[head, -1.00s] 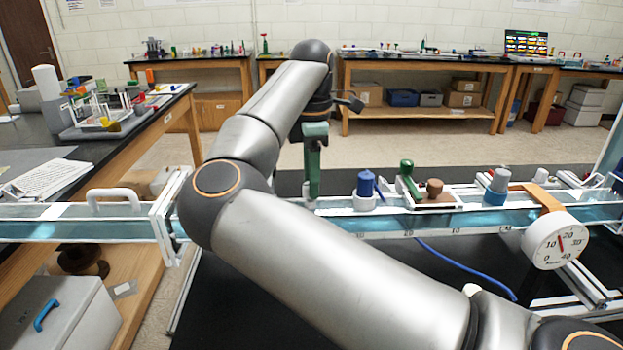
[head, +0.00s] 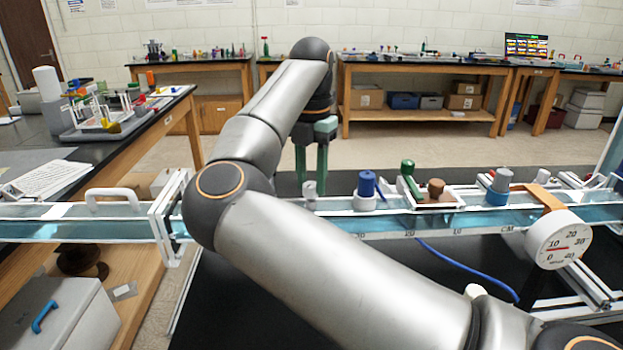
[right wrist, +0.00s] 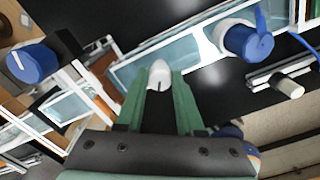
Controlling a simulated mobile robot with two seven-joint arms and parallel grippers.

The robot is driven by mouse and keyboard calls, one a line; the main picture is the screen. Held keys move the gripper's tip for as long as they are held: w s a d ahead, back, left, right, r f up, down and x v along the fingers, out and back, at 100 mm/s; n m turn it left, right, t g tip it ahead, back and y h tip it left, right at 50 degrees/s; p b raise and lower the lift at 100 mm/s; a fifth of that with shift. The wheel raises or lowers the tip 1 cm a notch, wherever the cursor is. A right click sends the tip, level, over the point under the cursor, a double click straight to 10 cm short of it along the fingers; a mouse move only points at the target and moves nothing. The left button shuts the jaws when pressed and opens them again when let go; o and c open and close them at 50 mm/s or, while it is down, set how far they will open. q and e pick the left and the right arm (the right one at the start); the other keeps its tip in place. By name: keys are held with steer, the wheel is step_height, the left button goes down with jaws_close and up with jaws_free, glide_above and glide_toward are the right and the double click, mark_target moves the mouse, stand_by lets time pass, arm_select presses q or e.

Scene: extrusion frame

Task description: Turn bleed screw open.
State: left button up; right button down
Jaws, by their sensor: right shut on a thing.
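The bleed screw (right wrist: 159,75) is a small white knob with a dark slot, on the clear channel; in the head view its white part (head: 309,188) shows just below the fingertips. My right gripper (right wrist: 160,88) has its two green fingers on either side of the knob and is shut on it. In the head view the right gripper (head: 311,180) points straight down, both fingers side by side. The round white dial gauge (head: 558,241) stands at the right, its red needle about level. My left gripper is not in view.
A blue knob (head: 366,188) stands just right of the screw on the channel (head: 400,222). A blue hose (head: 455,262) runs over the black tabletop.

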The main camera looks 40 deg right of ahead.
mark_target(312, 184)
steer(key=shift+r+n, duration=0.1)
steer(key=shift+n, duration=0.5)
steer(key=c, duration=0.5)
jaws_free()
step_height(312, 184, up, 12)
steer(key=shift+r+p, duration=0.2)
steer(key=shift+p, duration=0.95)
